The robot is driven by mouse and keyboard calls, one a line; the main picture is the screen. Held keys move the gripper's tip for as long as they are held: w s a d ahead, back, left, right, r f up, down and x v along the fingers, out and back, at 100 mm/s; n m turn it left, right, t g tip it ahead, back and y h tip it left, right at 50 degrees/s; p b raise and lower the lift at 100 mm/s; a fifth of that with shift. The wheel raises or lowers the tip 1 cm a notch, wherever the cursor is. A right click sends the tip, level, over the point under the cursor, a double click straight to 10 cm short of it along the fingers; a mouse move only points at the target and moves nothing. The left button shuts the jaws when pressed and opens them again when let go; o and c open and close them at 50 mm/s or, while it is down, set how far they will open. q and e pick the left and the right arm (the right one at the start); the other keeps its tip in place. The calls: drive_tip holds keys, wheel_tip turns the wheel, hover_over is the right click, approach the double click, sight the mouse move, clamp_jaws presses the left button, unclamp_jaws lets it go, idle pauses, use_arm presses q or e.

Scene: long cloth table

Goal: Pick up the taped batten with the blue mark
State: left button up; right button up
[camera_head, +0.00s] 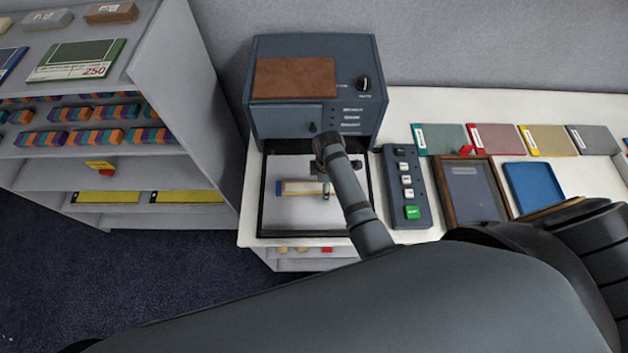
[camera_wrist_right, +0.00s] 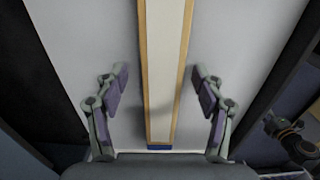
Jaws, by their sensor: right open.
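The taped batten (camera_head: 299,187) lies flat on the grey bed (camera_head: 285,217) of the dark machine. It has pale wood edges, a whitish middle strip and a blue mark (camera_head: 279,188) at its left end. In the right wrist view the batten (camera_wrist_right: 164,75) runs up the picture, its blue mark (camera_wrist_right: 160,148) at the bottom. My right gripper (camera_head: 326,190) is above the batten's right part. In the wrist view its open fingers (camera_wrist_right: 158,80) are on either side of the batten, with gaps to both edges. My left gripper is not in view.
The machine's housing (camera_head: 315,90) stands behind the bed. A button panel (camera_head: 406,190), a framed dark tray (camera_head: 471,190) and a blue tray (camera_head: 533,187) lie to the right. A grey shelf unit (camera_head: 190,85) stands left. My arm hides the front right of the table.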

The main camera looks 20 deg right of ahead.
drive_tip(key=shift+w+f, duration=0.1)
drive_tip(key=shift+w, duration=0.15)
drive_tip(key=shift+s+d+r, duration=0.1)
drive_tip(key=shift+s+r, duration=0.15)
drive_tip(key=shift+s, duration=0.3)
drive_tip(key=c, duration=0.5)
drive_tip(key=shift+s, duration=0.1)
drive_tip(key=shift+c, duration=1)
drive_tip(key=shift+w, duration=0.2)
clamp_jaws()
